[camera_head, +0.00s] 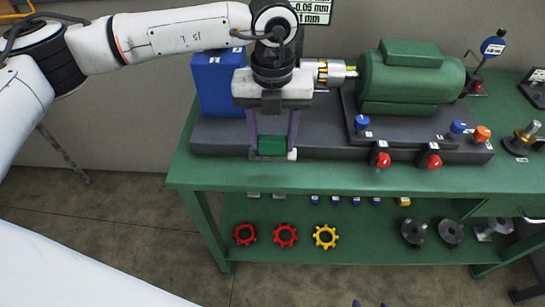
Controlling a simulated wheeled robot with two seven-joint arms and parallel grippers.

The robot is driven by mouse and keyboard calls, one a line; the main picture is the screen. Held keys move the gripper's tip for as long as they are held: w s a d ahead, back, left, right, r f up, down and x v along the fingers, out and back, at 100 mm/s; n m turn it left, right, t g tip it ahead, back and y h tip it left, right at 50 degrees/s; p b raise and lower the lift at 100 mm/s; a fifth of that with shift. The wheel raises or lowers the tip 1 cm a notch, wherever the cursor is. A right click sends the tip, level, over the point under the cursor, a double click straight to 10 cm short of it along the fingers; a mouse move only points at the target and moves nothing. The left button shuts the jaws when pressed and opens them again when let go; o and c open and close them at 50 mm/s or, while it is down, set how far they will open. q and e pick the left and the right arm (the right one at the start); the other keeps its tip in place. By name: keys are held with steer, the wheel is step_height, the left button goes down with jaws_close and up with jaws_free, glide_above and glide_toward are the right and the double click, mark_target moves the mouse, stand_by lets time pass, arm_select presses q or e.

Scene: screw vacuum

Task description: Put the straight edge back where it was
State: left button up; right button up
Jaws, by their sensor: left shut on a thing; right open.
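My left gripper (273,147) points down at the left end of the dark machine base, in front of the blue block. It is shut on a small green piece (272,145) that shows between its fingers. A small white end (292,154) shows beside the right fingertip. I cannot tell for certain whether the held piece is the straight edge, and no other straight edge is clearly visible. My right gripper (370,304) shows only as two fingertips at the bottom edge, apart and empty.
A green motor (410,78) and silver coupling (327,72) stand on the dark base (330,140), with the blue block (215,80) at left. Red, blue and orange knobs line the base. The green bench (340,177) is clear along its front. Its lower shelf (375,240) holds coupling parts.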

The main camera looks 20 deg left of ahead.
mark_target(273, 137)
arm_select(q)
step_height(273, 137, down, 6)
steer(key=shift+r, duration=0.2)
steer(key=shift+f, duration=0.1)
steer(key=shift+f, duration=0.15)
steer(key=o, duration=1.2)
steer(key=shift+r+p, duration=0.25)
steer(key=shift+p, duration=0.05)
step_height(273, 137, up, 12)
steer(key=shift+b, duration=0.5)
